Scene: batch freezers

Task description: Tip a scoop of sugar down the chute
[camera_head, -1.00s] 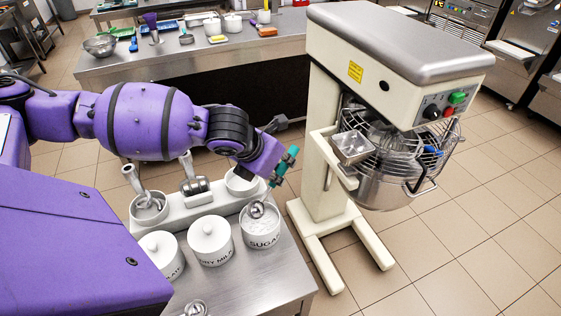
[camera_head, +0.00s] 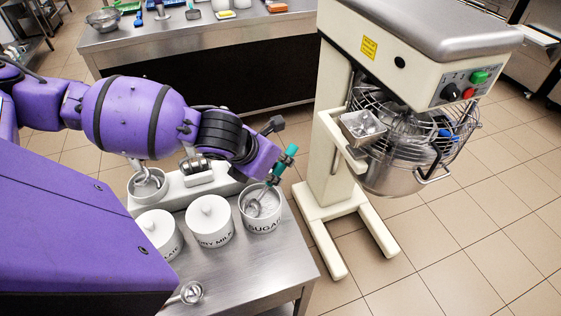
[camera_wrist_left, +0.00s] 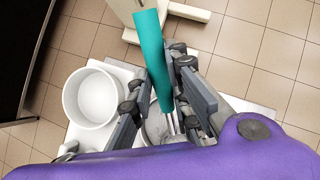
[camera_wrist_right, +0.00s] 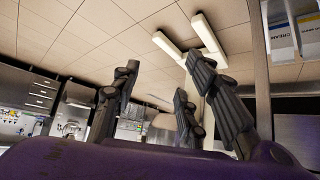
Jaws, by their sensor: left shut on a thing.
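My left gripper (camera_head: 271,178) is shut on the teal handle of a metal scoop (camera_head: 254,208). The handle (camera_wrist_left: 153,60) also shows between the fingers in the left wrist view. The scoop is tilted, its bowl inside the open white tub marked SUGAR (camera_head: 262,226), among white sugar. I cannot tell how much sugar is in the bowl. The chute, an open metal box (camera_head: 362,128), sits at the wire guard of the cream mixer, right of the tub and higher. My right gripper (camera_wrist_right: 158,88) is open and empty in its wrist view.
Lidded white tubs (camera_head: 209,222) stand left of the sugar. An open white tub (camera_wrist_left: 91,97) is beside the gripper in the left wrist view. The mixer (camera_head: 335,130) stands right of the steel table (camera_head: 245,270). A second scoop (camera_head: 190,292) lies near the table's front.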

